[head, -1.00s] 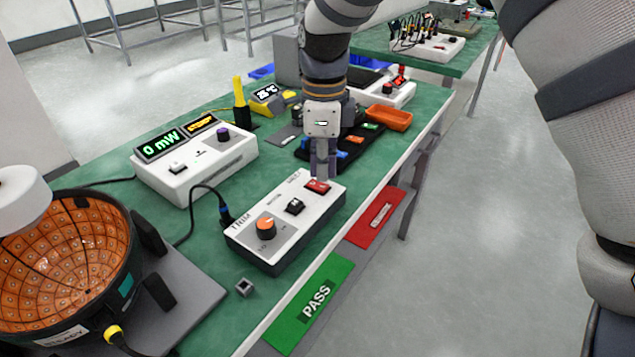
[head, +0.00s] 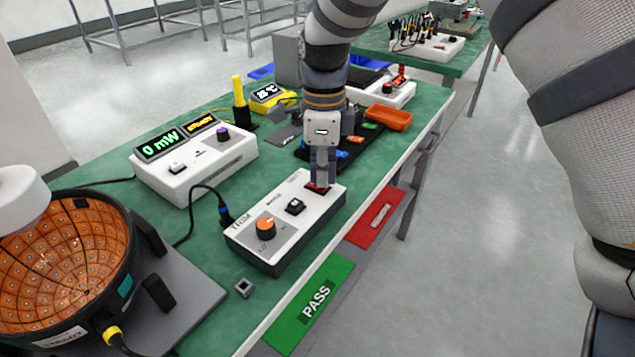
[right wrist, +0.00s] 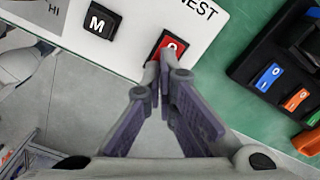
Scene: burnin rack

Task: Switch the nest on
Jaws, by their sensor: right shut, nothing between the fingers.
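The nest box is a white control box (head: 268,252) labelled TRIM, with an orange knob (head: 266,228), a black M switch (head: 295,206) and a red rocker switch (head: 313,188) at its far end. In the right wrist view the red switch (right wrist: 166,43) shows a white mark near the word NEST. My right gripper (head: 322,186) is shut and empty, pointing down, with its fingertips at the red switch and covering part of it. The fingertips also show in the right wrist view (right wrist: 163,62), over the switch's near edge; I cannot tell whether they touch it. My left gripper is not in view.
A meter box (head: 193,172) reading 0 mW stands behind. An integrating sphere (head: 62,262) is at left. A black tray (head: 309,153) of coloured parts and an orange bin (head: 388,118) lie beyond. Green PASS (head: 313,303) and red (head: 376,217) areas line the front edge.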

